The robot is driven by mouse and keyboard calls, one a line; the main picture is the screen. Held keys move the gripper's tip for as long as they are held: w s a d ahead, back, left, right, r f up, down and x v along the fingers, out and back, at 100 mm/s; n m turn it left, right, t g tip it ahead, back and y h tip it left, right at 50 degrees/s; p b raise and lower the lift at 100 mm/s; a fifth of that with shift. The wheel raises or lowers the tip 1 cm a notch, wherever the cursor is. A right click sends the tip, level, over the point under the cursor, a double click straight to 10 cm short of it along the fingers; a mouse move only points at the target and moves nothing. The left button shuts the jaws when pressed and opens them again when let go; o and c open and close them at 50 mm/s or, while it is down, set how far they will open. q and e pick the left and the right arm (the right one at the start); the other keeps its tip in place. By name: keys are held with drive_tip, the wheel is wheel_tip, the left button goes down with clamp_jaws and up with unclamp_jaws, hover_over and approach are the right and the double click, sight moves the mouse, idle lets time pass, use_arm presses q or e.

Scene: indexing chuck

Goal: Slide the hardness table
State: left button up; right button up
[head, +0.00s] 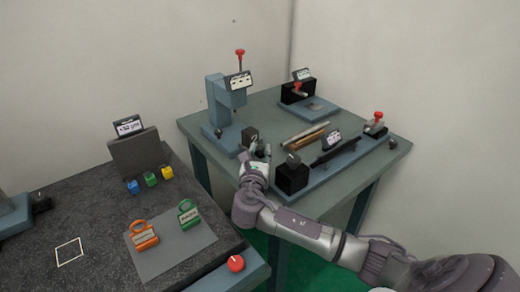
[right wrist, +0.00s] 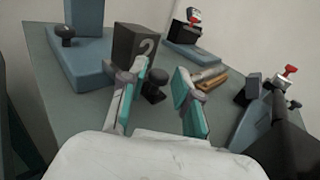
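A blue hardness-tester-like stand (head: 222,105) with a red-knobbed lever and a small display is at the back left of the green-grey bench. A dark block marked "?" (head: 249,138) is beside its base; it is larger in the right wrist view (right wrist: 134,46). A black knob (right wrist: 154,88) is at the block's near side. My right gripper (head: 257,156) is close to the block. In the right wrist view its teal-padded fingers (right wrist: 162,73) are apart, with the knob between them; I cannot tell whether they touch it. My left gripper is out of view.
Rods (head: 306,132) lie mid-bench. A long blue fixture (head: 345,157) with a black block and red knob is at the right. A black device (head: 297,91) stands behind.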

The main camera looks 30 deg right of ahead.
drive_tip(key=shift+w+d, duration=0.35)
drive_tip(key=shift+w, duration=0.05)
clamp_jaws()
